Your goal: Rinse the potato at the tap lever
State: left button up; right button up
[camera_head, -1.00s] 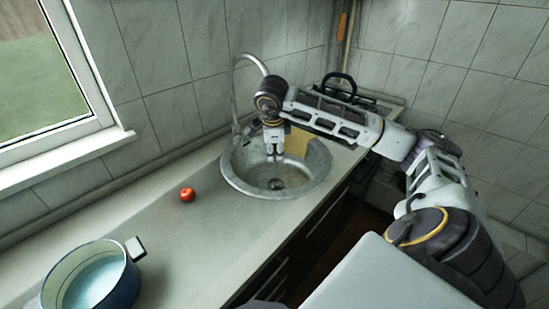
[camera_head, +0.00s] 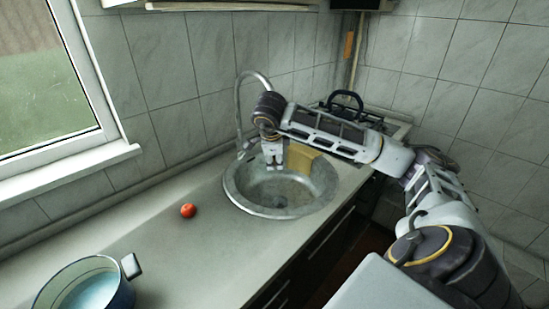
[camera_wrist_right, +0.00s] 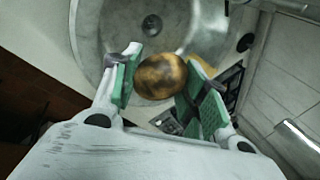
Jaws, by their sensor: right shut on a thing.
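My right gripper (camera_wrist_right: 162,64) is shut on a brown, dark-blotched potato (camera_wrist_right: 160,76), held between its green finger pads. In the head view the right gripper (camera_head: 272,161) points down over the sink (camera_head: 232,191), close to the tap (camera_head: 239,105); the potato cannot be made out there. The tap's curved spout rises at the sink's back left, partly behind my wrist. A lever on it is not clear to see. In the right wrist view the sink (camera_wrist_right: 95,52) and its drain (camera_wrist_right: 152,25) lie behind the potato. My left gripper is not in view.
A red tomato (camera_head: 188,210) lies on the counter (camera_head: 150,240) left of the sink. A blue pot (camera_head: 122,295) stands at the front left. A yellowish item (camera_head: 302,157) is at the sink's right back. A stove with a black-handled item (camera_head: 345,97) is beyond.

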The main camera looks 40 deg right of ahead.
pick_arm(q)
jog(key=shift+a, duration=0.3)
pick_arm(e)
jog(key=shift+w+d, duration=0.1)
jog(key=shift+w+d+f, duration=0.2)
jog(key=shift+w+d, duration=0.3)
jog(key=shift+d, duration=0.1)
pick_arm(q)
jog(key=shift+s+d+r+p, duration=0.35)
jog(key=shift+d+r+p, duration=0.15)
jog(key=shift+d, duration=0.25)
pick_arm(e)
jog(key=w+d+f, duration=0.2)
jog(key=w+d, duration=0.6)
jog(key=d, duration=0.1)
jog(key=shift+f, duration=0.2)
dwell(0.4)
jog(key=shift+d, duration=0.1)
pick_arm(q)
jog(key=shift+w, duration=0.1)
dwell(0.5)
